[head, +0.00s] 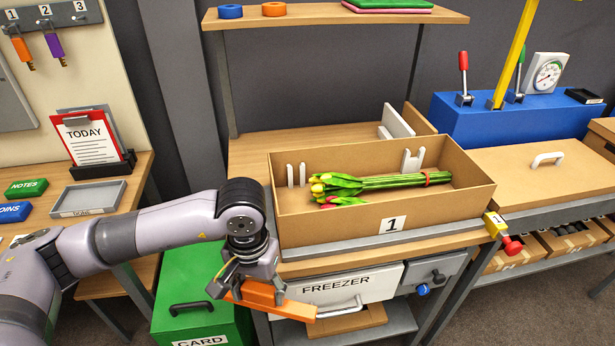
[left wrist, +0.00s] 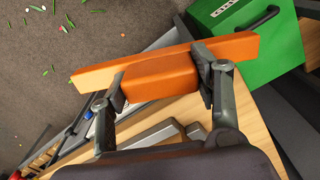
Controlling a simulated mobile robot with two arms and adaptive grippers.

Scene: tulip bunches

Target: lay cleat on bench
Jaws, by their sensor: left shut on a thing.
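My left gripper (head: 251,288) is shut on an orange cleat (head: 270,302), a long flat bar with a thicker block on it. The cleat hangs in front of the bench (head: 250,152), out past its front edge and near the green card bin. In the left wrist view, the two fingers (left wrist: 158,82) grip the cleat's block (left wrist: 155,76) from both sides, and the bar sticks out past them. The wooden bench carries a cardboard box marked 1 (head: 345,232) with tulips (head: 385,181) lying in it. My right gripper is not in view.
A metal rail (head: 400,238) runs along the bench front, with a red knob (head: 512,245) at its right end. Below are a freezer drawer (head: 340,290) and the green card bin (head: 195,275). Bare bench top shows behind the box and in a narrow strip in front.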

